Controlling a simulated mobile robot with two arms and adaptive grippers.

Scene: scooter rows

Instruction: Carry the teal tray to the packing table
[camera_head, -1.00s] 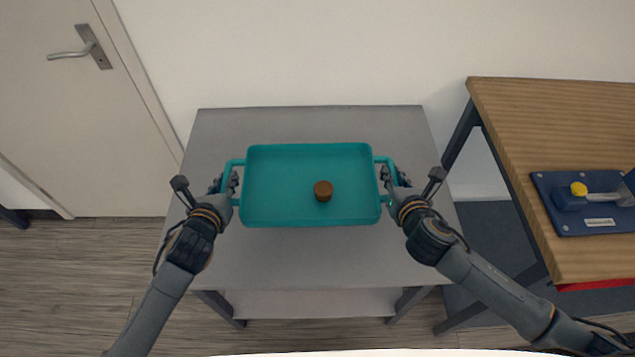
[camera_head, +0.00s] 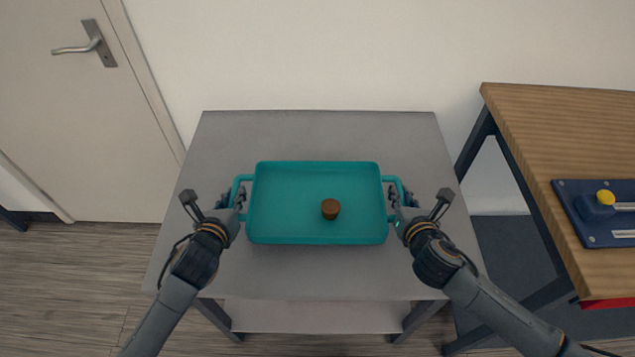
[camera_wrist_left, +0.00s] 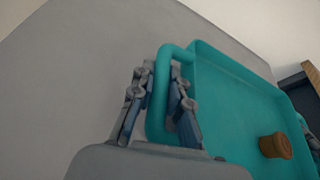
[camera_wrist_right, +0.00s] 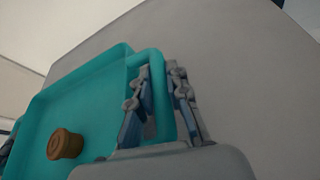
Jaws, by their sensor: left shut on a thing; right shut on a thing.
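The teal tray (camera_head: 290,205) is level over the grey table (camera_head: 320,135) in the head view, with a small brown round piece (camera_head: 330,209) standing in it. I cannot tell whether the tray touches the table. My left gripper (camera_head: 238,198) is shut on the tray's left handle, which passes between its fingers in the left wrist view (camera_wrist_left: 160,100). My right gripper (camera_head: 399,200) is shut on the right handle, also seen in the right wrist view (camera_wrist_right: 160,97). The brown piece shows in both wrist views.
A wooden-topped table (camera_head: 560,125) stands at the right, bearing a blue board (camera_head: 590,238) with a yellow-knobbed device. A gap separates it from the grey table. A white wall (camera_head: 300,50) is behind, and a door (camera_head: 60,120) is at the left.

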